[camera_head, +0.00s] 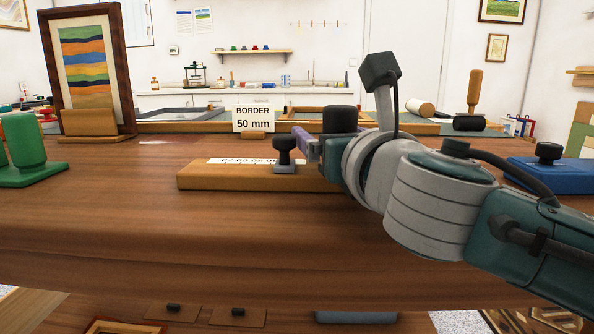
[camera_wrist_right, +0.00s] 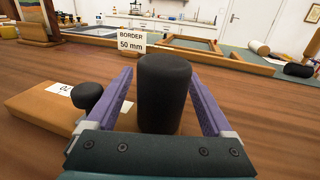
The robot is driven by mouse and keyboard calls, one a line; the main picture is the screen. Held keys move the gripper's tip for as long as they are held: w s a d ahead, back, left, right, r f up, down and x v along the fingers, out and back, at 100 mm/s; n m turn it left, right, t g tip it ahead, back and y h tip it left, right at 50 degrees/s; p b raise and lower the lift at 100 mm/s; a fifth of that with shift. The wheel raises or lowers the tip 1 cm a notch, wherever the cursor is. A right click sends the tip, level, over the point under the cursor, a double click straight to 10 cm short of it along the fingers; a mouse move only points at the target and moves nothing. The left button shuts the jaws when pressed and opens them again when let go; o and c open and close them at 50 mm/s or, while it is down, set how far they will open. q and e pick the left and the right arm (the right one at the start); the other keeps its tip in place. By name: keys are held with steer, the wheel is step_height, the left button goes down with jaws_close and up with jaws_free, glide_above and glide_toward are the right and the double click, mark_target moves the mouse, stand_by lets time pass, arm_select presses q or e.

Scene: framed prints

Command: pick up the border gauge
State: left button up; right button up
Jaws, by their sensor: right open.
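The border gauge (camera_head: 220,178) is a long wooden bar on the table with a white printed scale and a small black knob (camera_head: 284,150). A thick black cylindrical handle (camera_head: 340,119) rises at its right end. My right gripper (camera_head: 322,147) is there, its purple fingers open. In the right wrist view the handle (camera_wrist_right: 163,92) stands upright between the fingers, with gaps on both sides. The wooden bar (camera_wrist_right: 42,104) and small knob (camera_wrist_right: 88,95) show to the left. The handle's foot is hidden by my gripper. My left gripper is out of view.
A card reading "BORDER 50 mm" (camera_head: 254,119) stands behind the gauge. A framed striped print (camera_head: 83,65) leans at back left, beside a green holder (camera_head: 28,143). A blue block with a black knob (camera_head: 560,174) lies at right. The table's front left is clear.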

jaws_close()
stand_by(0.6)
